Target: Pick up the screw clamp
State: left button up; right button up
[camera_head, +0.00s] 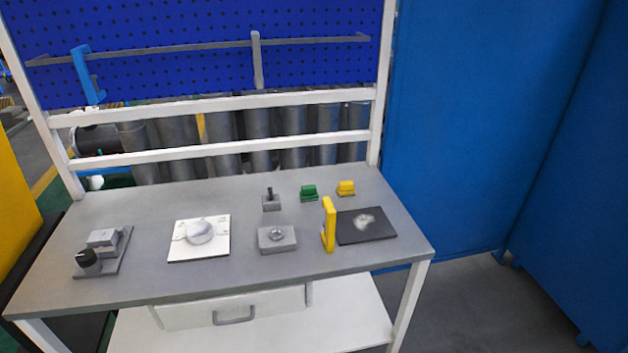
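No part is plainly marked as the screw clamp. A blue bracket-shaped piece (88,76) that looks like a clamp hangs at the left of the grey rail (180,47), in front of the blue pegboard. A yellow upright piece (328,226) stands on the bench beside a dark plate; its exact form is too small to tell. Neither of my grippers is in view.
The grey bench top (150,275) holds a grey fixture with a black knob (87,259), a white plate with a round shell (201,232), grey blocks (277,239), a green block (309,193), a small yellow block (346,188) and a dark plate (378,229). Its front edge is clear.

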aim_at(328, 237)
jog(key=i+j+u, duration=0.1)
jog(key=i+j, duration=0.15)
jog(key=i, duration=0.15)
jog(key=i+j+u, duration=0.1)
jog(key=i+j, duration=0.15)
jog(key=i, duration=0.15)
